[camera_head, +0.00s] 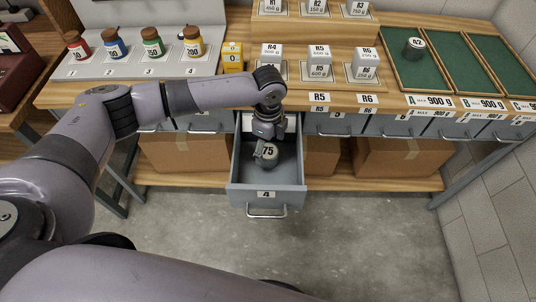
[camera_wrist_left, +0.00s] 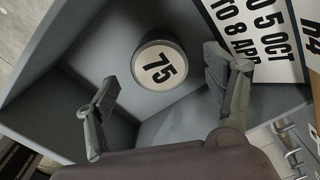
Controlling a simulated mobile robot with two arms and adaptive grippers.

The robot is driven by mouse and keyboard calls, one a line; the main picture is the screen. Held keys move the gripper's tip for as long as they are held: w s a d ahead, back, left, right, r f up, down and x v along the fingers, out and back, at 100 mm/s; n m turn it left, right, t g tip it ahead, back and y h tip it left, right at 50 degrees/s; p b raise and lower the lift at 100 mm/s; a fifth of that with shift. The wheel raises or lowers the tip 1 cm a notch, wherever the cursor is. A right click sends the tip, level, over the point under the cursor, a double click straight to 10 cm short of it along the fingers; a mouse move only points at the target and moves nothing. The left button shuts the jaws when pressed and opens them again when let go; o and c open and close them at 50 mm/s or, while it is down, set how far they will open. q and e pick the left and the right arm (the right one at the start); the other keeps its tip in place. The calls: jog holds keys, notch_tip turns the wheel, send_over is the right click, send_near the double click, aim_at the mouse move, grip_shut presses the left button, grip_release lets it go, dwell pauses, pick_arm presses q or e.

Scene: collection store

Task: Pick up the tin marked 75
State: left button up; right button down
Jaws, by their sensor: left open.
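The tin marked 75 (camera_head: 268,152) stands upright inside the open grey drawer labelled 4 (camera_head: 236,196). Its white lid with a black 75 faces up, and the tin (camera_wrist_left: 158,66) also shows in the left wrist view. My left gripper (camera_head: 264,148) reaches down into the drawer, over the tin, and partly hides it. In the left wrist view my left gripper (camera_wrist_left: 165,100) is open, with one finger to each side of the tin's line and the tin beyond the fingertips. No contact with the tin shows. My right gripper is not in view.
A white card with dates (camera_wrist_left: 262,40) lies by the tin. The drawer walls stand close around the gripper.

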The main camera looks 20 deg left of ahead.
aim_at(268, 151)
pick_arm(q)
notch_tip(268, 151, down, 5)
dwell(0.3)
jog(key=shift+c, duration=0.2)
jog(key=c, duration=1.2)
jog(key=shift+c, duration=0.4)
jog(key=shift+r, duration=0.15)
